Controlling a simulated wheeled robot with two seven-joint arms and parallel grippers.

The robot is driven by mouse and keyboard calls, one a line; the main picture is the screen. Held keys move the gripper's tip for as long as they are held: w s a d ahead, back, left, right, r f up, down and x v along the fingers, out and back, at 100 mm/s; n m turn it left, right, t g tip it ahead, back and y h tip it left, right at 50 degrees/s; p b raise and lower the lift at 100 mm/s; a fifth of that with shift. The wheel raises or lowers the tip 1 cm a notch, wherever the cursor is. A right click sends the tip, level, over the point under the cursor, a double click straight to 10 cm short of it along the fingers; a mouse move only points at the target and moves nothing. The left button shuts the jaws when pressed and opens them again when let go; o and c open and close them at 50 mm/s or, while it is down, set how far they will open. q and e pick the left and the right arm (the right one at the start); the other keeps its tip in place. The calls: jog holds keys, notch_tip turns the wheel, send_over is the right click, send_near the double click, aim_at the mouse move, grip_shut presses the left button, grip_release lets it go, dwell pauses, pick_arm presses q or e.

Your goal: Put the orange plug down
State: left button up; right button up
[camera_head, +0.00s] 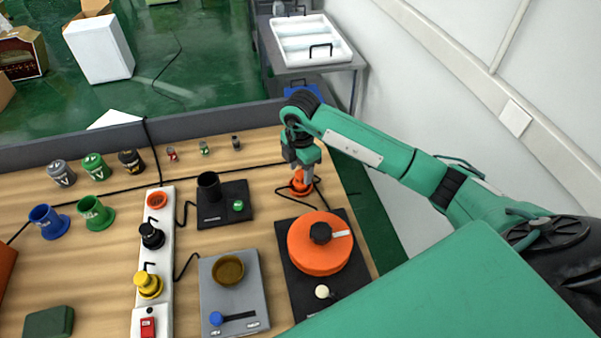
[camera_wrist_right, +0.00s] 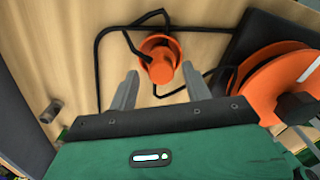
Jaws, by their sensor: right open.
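The orange plug (camera_head: 301,187) stands on the wooden table near its right edge, with a black cable looped around it. In the right wrist view the plug (camera_wrist_right: 160,68) shows its round orange flange, with its body facing the camera. My right gripper (camera_head: 304,170) is above the plug in the head view. In the wrist view its two fingers (camera_wrist_right: 157,86) are spread apart, one toward each side of the plug, with gaps between. Neither finger visibly touches it. My left gripper is not in view.
A white power strip (camera_head: 155,238) has an orange-ringed socket (camera_head: 157,200), a black plug (camera_head: 151,236) and a yellow plug (camera_head: 148,285). A round orange device (camera_head: 303,254) on a black base is just in front of the orange plug. Several cups and small bottles stand at the back left.

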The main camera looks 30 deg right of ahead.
aim_at(300, 173)
notch_tip(300, 173, up, 10)
jog(key=b, duration=0.1)
jog(key=shift+r+b, duration=0.15)
jog(key=shift+b, duration=0.2)
dwell(0.3)
